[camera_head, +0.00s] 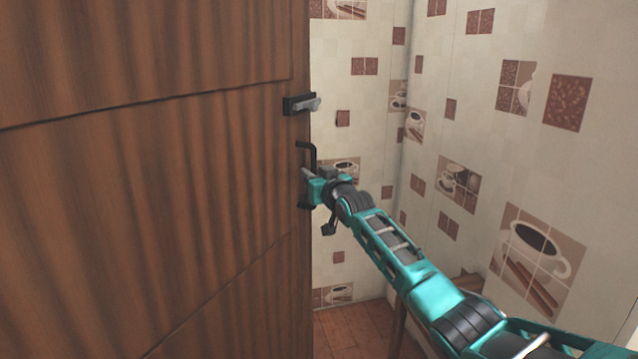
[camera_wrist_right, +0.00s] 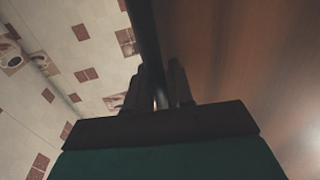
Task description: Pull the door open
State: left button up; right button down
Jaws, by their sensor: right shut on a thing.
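A brown wooden door (camera_head: 150,170) fills the left of the head view, and a gap shows past its right edge. A black pull handle (camera_head: 309,152) stands on the door near that edge. A dark latch or lock piece with a grey knob (camera_head: 300,104) sits above it. My right gripper (camera_head: 308,186) is at the handle's lower part. In the right wrist view the two fingers (camera_wrist_right: 160,92) are shut around the dark handle bar (camera_wrist_right: 146,40), with the door surface (camera_wrist_right: 240,60) to the right. My left gripper is in neither view.
Tiled walls with coffee-cup patterns (camera_head: 480,120) meet in a corner right of the door. A brown wooden piece (camera_head: 398,322) stands low by the right wall, partly hidden by my right arm.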

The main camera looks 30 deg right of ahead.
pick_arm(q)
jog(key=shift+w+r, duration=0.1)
pick_arm(e)
jog(key=shift+w+a, duration=0.1)
jog(key=shift+a, duration=0.1)
jog(key=c, duration=1.2)
grip_release()
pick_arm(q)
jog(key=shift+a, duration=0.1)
pick_arm(e)
jog(key=shift+o, duration=0.2)
pick_arm(q)
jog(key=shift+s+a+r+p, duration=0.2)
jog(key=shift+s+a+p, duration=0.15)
jog(key=shift+p, duration=0.6)
pick_arm(e)
jog(key=s, duration=1.3)
jog(key=shift+a, duration=0.15)
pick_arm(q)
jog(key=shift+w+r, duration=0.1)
